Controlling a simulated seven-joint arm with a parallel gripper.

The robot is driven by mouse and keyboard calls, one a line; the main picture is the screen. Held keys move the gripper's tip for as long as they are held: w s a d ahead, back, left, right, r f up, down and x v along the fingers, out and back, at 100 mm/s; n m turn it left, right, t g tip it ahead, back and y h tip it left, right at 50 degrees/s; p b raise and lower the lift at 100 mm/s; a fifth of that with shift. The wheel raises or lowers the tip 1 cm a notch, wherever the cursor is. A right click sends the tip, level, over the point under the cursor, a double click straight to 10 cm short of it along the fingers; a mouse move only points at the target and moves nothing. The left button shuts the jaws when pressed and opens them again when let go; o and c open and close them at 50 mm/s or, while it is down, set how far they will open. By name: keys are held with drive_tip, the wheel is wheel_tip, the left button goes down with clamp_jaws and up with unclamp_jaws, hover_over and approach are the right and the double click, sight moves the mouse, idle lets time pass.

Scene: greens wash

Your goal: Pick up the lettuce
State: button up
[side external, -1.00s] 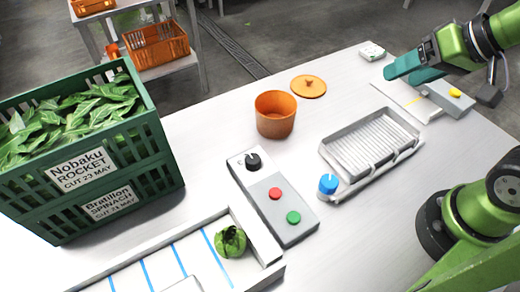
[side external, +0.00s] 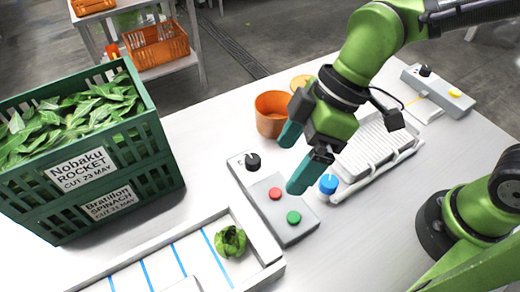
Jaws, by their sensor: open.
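The lettuce (side external: 231,241) is a small round green head. It sits at the right end of the white tray (side external: 268,262) with blue lines, near the front of the table. My gripper (side external: 294,160) has teal fingers and is open and empty. It hangs above the grey control box (side external: 290,229), up and to the right of the lettuce and apart from it. The lettuce is fully in view.
Green crates (side external: 92,170) of leaves stand at the left. An orange pot (side external: 270,112) and its lid (side external: 300,82) are behind my gripper. A ribbed grey tray (side external: 375,150) and blue knob (side external: 328,184) lie right. The box carries red and green buttons.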

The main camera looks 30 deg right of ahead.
sight(237, 231)
drive_tip(key=s+a+r+n+y, duration=0.1)
drive_tip(key=s+a+n, duration=0.1)
drive_tip(key=a+n, duration=0.35)
drive_tip(key=shift+n+g, duration=0.25)
drive_tip(key=shift+g, duration=0.15)
drive_tip(key=x, duration=1.6)
drive_tip(key=shift+w+d+f, duration=0.25)
drive_tip(key=shift+w, duration=0.05)
drive_tip(key=shift+c, duration=0.2)
drive_tip(key=c, duration=1.1)
